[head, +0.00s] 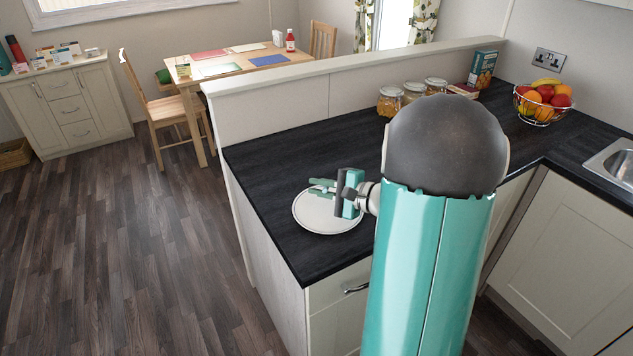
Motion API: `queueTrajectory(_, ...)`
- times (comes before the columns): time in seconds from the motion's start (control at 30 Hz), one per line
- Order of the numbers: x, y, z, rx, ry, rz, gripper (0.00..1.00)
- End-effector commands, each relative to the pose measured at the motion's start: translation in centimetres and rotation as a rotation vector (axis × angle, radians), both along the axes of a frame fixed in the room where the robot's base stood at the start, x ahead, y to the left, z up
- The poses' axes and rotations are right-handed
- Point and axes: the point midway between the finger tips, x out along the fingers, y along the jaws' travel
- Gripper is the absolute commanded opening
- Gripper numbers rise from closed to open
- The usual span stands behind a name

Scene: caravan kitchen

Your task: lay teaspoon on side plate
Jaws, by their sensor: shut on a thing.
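The side plate (318,222) is white and round with a dark rim. It lies on the dark worktop near the left end of the counter. My gripper (324,188) is over the far part of the plate, its green fingers pointing left. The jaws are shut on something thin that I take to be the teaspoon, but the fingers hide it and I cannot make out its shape. I cannot tell whether it touches the plate. My arm covers part of the worktop to the right of the plate.
The worktop (270,165) is clear left of and behind the plate. A raised ledge (350,68) runs along its back. Several glass jars (390,101), a box (483,68) and a fruit bowl (543,103) stand farther right. A sink (615,162) is at the right edge.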

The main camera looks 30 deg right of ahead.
Motion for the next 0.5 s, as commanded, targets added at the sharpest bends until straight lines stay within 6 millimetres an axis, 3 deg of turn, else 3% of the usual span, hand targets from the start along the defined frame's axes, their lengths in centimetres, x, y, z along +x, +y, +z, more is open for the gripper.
queueTrajectory(0.5,0.3,0.3,-3.6,0.001,0.001,0.001,0.0)
